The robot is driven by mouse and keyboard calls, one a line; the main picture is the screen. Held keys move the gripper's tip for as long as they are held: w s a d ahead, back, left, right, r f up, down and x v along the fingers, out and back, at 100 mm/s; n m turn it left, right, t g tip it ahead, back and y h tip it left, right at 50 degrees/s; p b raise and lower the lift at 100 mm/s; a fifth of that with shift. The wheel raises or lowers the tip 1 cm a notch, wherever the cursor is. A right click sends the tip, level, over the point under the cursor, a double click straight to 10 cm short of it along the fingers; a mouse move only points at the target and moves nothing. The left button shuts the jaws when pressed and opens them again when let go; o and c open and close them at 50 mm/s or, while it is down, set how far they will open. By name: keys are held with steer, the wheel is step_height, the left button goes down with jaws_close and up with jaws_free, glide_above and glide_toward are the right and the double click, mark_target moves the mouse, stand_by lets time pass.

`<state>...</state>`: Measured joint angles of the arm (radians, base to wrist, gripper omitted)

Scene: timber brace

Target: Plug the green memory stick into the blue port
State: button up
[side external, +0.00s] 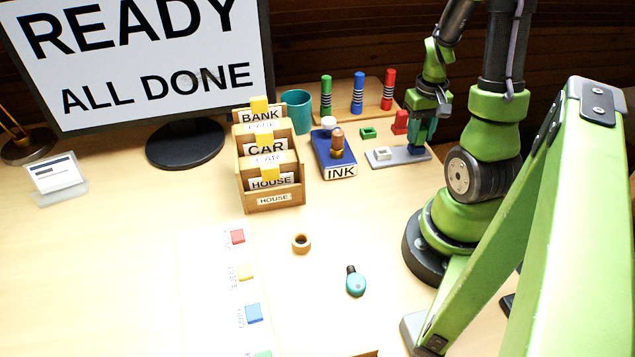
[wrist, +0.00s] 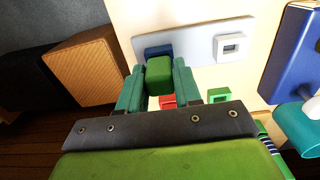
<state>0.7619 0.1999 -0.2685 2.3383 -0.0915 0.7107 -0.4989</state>
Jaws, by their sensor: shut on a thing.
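My gripper (side external: 423,135) is low over the grey base plate (side external: 405,159) at the back right. In the wrist view my gripper (wrist: 158,80) has its teal fingers shut on the green memory stick (wrist: 159,74). The blue port (wrist: 158,51) shows just past the stick, at one end of the plate, and the stick covers part of it. The stick lines up with the port, but I cannot tell how deep it sits, if at all. The fingers hide most of the stick and port in the side view.
A white port (wrist: 230,46) stands on the same plate. A red piece (side external: 401,122) and a green open piece (side external: 368,132) lie close behind. A blue ink box (side external: 335,156) stands to the left, with a rack of colored pegs (side external: 345,97) behind.

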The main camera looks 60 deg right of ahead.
steer(key=shift+f, duration=0.4)
steer(key=o, duration=1.1)
step_height(320, 180, up, 17)
steer(key=shift+f, duration=0.1)
